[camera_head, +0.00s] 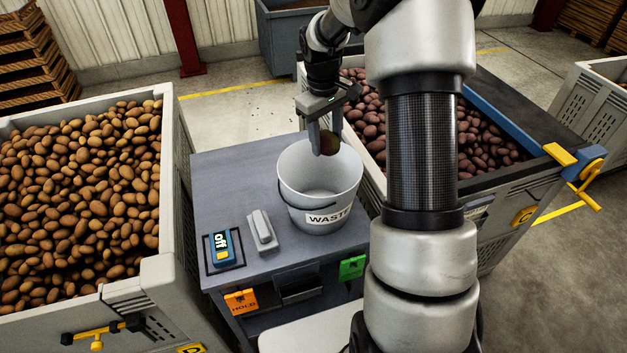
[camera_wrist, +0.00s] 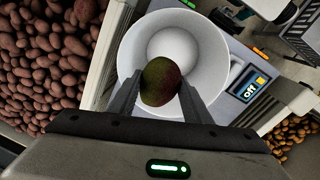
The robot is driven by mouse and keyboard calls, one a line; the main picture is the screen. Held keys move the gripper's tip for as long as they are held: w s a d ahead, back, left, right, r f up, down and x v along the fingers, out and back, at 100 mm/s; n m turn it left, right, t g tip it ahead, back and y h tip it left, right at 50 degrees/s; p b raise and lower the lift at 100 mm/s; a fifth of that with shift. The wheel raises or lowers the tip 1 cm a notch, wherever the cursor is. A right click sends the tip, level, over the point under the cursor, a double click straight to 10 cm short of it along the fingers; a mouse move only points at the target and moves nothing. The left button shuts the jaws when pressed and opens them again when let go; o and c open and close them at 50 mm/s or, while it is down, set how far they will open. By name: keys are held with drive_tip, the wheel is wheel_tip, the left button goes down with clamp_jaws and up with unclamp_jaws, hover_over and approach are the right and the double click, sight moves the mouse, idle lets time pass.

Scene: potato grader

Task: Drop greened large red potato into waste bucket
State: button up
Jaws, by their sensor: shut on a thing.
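The greened large red potato (camera_head: 329,143) is dark red with a green tinge. My gripper (camera_head: 325,140) is shut on it, and the potato hangs over the back part of the waste bucket's mouth. In the wrist view the potato (camera_wrist: 160,82) sits between the two fingers, with the bucket's white inside (camera_wrist: 209,55) behind it. The waste bucket (camera_head: 300,207) is a white pail with a label reading "WASTE", partly covered by my arm. It stands on a grey table (camera_head: 222,172). The part of the bucket floor that I see is empty.
A device reading "off" (camera_head: 221,247) and a small grey block (camera_head: 262,229) lie on the table left of the bucket. A crate of brown potatoes (camera_head: 165,267) stands at the left. A crate of red potatoes (camera_head: 484,189) stands at the right, partly behind my arm.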

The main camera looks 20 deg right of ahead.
drive_tip(key=shift+s+f+b, duration=0.2)
drive_tip(key=shift+f+b, duration=0.3)
drive_tip(key=shift+f, duration=0.25)
wheel_tip(320, 180, down, 4)
drive_tip(key=b, duration=0.2)
drive_tip(key=shift+f+b, duration=0.15)
drive_tip(key=shift+b, duration=0.25)
drive_tip(key=o, duration=1.2)
drive_tip(key=r, duration=0.5)
drive_tip(key=a+r, duration=0.1)
drive_tip(key=r, duration=1.1)
drive_tip(key=shift+s+a+r, duration=0.2)
drive_tip(key=shift+s+a, duration=0.05)
